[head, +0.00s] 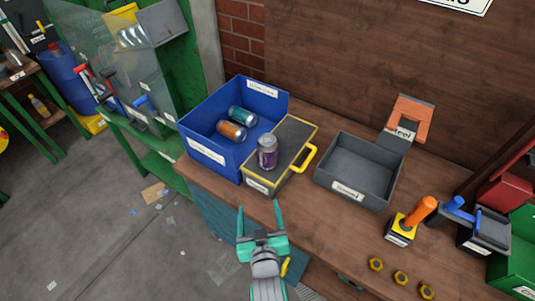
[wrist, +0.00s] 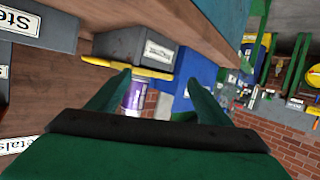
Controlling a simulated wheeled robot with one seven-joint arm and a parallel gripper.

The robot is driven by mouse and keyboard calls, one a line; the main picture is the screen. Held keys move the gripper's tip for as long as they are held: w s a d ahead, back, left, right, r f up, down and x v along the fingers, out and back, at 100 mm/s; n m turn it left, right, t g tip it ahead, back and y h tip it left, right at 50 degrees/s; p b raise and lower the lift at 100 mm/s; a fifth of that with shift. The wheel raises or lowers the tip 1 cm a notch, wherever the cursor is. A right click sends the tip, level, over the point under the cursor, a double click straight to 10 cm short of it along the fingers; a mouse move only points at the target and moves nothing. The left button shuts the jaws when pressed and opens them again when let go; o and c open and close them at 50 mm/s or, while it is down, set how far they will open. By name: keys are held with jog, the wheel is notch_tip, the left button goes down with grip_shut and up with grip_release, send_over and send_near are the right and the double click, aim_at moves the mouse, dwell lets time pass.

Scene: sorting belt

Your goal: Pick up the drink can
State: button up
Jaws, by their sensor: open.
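A purple drink can (head: 267,152) with a silver top stands upright on the dark, yellow-edged top of a small box (head: 292,132). In the wrist view the purple can (wrist: 138,97) shows beyond my fingers, close to the left one, which hides part of it. My gripper (head: 260,206) is open and empty, in front of the bench edge and apart from the can. Two more cans, one teal (head: 242,115) and one orange (head: 231,131), lie on their sides in a blue bin (head: 203,153).
The yellow handle (head: 306,158) sticks out on the box's right side. A grey tray (head: 325,177) stands to its right. An orange-handled tool (head: 422,210) and several yellow nuts (head: 401,278) are at the bench's right. Bare bench (head: 312,212) lies between.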

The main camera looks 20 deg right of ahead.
aim_at(267, 152)
jog(key=w+d+r, duration=0.2)
jog(key=w+r, duration=0.1)
jog(key=w+d+r+m, duration=0.1)
jog(key=w+d+r, duration=0.1)
jog(key=w+r, duration=0.1)
jog(key=w+d+r+m+h, duration=0.1)
jog(key=w+d+r, duration=0.1)
jog(key=r, duration=0.3)
jog(key=shift+w+g, duration=0.4)
jog(key=shift+w, duration=0.45)
jog(key=x, duration=0.4)
jog(key=shift+w, duration=0.15)
jog(key=shift+x, duration=3.3)
jog(key=shift+d+f, duration=0.1)
jog(key=c, duration=1.2)
jog(key=shift+d, duration=0.15)
